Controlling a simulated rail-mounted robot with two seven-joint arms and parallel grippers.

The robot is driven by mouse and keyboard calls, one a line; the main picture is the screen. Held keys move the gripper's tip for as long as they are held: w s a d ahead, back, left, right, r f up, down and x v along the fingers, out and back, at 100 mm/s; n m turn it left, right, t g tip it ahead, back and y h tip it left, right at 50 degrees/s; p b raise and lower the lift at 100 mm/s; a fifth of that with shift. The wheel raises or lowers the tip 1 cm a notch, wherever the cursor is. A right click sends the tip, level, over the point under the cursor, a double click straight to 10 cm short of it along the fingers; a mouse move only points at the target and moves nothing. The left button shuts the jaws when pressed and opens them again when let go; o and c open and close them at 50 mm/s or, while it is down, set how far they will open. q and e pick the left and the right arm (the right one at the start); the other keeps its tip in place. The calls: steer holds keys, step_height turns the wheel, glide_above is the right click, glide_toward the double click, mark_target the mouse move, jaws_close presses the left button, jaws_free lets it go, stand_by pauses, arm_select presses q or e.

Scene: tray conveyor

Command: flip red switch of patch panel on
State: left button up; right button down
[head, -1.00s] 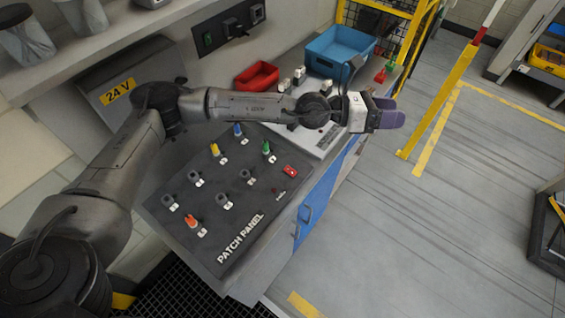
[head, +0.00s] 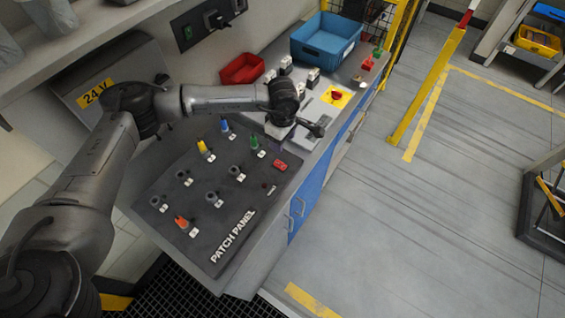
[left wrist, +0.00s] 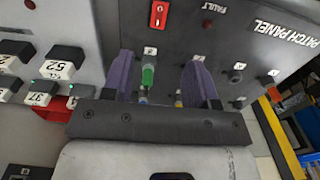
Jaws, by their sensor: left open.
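The dark patch panel (head: 205,228) lies on the bench with several coloured and black plugs in it. Its red switch (head: 280,166) is near the panel's right edge, close to the green plug (head: 255,144). In the left wrist view the red switch (left wrist: 159,14) is at the top; I cannot tell which way it is set. My left gripper (left wrist: 162,76) is open, with purple fingers. The green plug (left wrist: 148,76) shows between them in that view, beyond the tips. In the head view the gripper (head: 278,142) is mostly hidden under my wrist, just beyond the switch.
A yellow plate with a red button (head: 336,96), a red bin (head: 242,69) and a blue bin (head: 326,42) are at the bench's far end. White numbered blocks show at the left in the wrist view (left wrist: 56,70). A 24 V box (head: 100,92) stands behind my arm.

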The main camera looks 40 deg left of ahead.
mark_target(283, 166)
arm_select(q)
step_height(283, 166, down, 13)
steer(key=shift+f+p, duration=0.15)
steer(key=shift+p, duration=0.15)
steer(key=shift+c, duration=0.2)
